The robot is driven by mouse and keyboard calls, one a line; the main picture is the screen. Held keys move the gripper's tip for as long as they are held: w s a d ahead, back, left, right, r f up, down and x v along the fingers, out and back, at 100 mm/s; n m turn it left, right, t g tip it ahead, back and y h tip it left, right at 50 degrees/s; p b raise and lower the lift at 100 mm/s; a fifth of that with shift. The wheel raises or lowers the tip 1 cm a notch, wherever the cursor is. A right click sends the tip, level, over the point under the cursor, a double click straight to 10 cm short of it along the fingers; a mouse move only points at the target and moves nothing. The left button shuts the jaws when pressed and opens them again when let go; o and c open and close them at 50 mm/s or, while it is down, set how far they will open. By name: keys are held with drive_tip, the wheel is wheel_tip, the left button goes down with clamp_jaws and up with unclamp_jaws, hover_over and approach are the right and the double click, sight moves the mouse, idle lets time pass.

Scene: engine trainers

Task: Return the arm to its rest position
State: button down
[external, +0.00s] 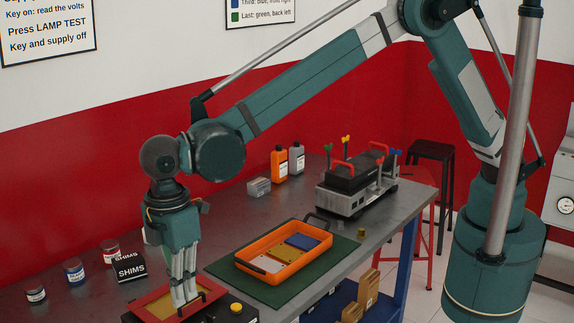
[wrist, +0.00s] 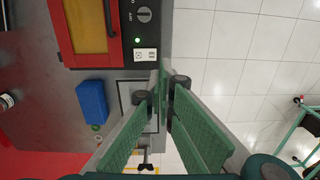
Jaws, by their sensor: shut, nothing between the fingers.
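My gripper (external: 183,298) points straight down at the lower left of the external view, low in front of or above a red-framed panel. I cannot tell whether it touches anything there. In the wrist view my gripper (wrist: 160,98) has its green fingers brought together with nothing between them. The fingertips show over a grey square plate near the bench edge. The red-framed panel (external: 145,309) has an orange-yellow window. In the wrist view it joins a black control panel (wrist: 147,32) with a knob marked OFF and a lit green lamp.
A blue block (wrist: 91,102) lies near the fingers. Paint-like cans (external: 74,271) and a black SHIMS box (external: 130,268) stand left. An orange tray (external: 243,262) on a green mat, bottles (external: 279,163) and an engine-like unit (external: 350,185) stand along the bench. Tiled floor (wrist: 245,60) lies beyond its edge.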

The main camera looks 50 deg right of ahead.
drive_tip(key=shift+w, duration=0.1)
idle(0.3)
